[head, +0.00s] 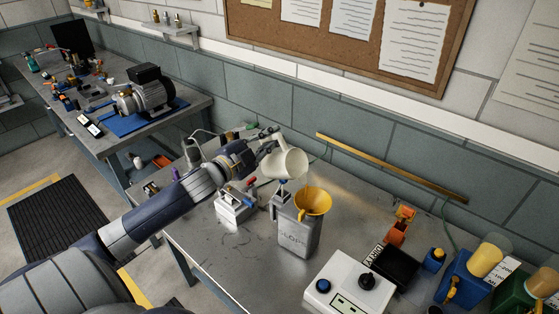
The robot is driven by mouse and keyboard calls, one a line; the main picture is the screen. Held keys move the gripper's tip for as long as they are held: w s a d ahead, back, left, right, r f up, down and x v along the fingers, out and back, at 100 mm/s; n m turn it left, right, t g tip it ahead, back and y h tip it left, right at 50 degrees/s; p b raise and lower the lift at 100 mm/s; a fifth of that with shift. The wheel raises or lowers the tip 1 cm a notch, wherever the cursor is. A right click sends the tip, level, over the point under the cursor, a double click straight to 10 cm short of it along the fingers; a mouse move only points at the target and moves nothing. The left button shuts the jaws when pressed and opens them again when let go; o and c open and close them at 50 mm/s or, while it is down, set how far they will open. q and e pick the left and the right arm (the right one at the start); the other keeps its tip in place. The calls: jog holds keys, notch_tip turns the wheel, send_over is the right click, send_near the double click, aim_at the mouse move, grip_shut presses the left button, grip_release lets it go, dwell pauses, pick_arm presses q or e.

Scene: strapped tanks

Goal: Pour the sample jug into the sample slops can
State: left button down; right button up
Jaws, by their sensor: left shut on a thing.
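The sample jug (287,164) is a pale cream cup-like jug, held tilted in the air behind and left of the slops can. My left gripper (268,146) is shut on the jug at its left side. The sample slops can (296,235) is a grey metal can marked SLOPS, standing upright on the metal bench. A yellow funnel (313,201) sits in its top. The jug's mouth is to the right, above and a little behind the funnel; I cannot tell whether liquid is flowing. My right gripper is not in view.
A white control box (348,287) with a black knob stands front right. Orange, blue and green equipment lines the right side. A grey box with a red part (236,206) is left of the can. A second bench (185,114) holds a motor.

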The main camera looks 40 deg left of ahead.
pick_arm(q)
jog(key=shift+d+r+m+p, duration=0.35)
jog(key=shift+r+p, duration=0.1)
jog(key=shift+r, duration=0.15)
jog(key=shift+s+d, duration=0.1)
dwell(3.5)
jog(key=shift+d+r+m+p, duration=0.45)
jog(key=shift+r+m+p, duration=0.1)
jog(key=shift+m, duration=0.1)
dwell(3.1)
